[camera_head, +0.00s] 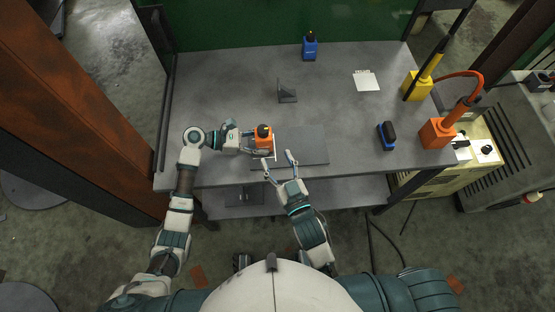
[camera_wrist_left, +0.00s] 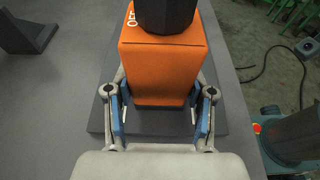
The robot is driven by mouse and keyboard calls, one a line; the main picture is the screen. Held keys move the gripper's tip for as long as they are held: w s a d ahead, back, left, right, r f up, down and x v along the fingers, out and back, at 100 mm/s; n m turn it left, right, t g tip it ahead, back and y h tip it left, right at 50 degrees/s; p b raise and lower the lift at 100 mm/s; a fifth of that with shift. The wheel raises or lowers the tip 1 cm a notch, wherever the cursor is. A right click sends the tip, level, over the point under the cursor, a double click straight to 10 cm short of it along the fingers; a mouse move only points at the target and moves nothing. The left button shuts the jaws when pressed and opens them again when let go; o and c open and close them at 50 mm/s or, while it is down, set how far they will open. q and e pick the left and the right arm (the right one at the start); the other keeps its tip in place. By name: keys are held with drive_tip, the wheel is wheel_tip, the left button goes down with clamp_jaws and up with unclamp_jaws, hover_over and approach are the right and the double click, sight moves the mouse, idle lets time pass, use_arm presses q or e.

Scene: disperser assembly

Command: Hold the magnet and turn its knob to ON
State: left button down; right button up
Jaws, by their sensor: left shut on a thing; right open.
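The magnet is an orange block (camera_head: 263,142) with a black knob (camera_head: 263,130) on top, at the front middle of the table. In the left wrist view the orange block (camera_wrist_left: 165,68) shows large, with the dark knob (camera_wrist_left: 165,14) above it and part of a white "OFF" label at its upper left. My left gripper (camera_head: 259,145) is shut on the block, its blue finger pads (camera_wrist_left: 160,115) on either side. My right gripper (camera_head: 277,164) is open and empty, just right of and nearer than the block. Its fingers point toward the table.
A flat dark plate (camera_head: 312,147) lies under and right of the magnet. An angle bracket (camera_head: 287,93), a blue object (camera_head: 309,47), a white sheet (camera_head: 366,82), a blue-black brush-like object (camera_head: 386,135), and yellow (camera_head: 416,87) and orange (camera_head: 436,133) tools stand farther off. The table's middle is clear.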

use_arm(q)
drive_tip(key=shift+c, duration=1.6)
unclamp_jaws()
drive_tip(key=shift+a, duration=0.1)
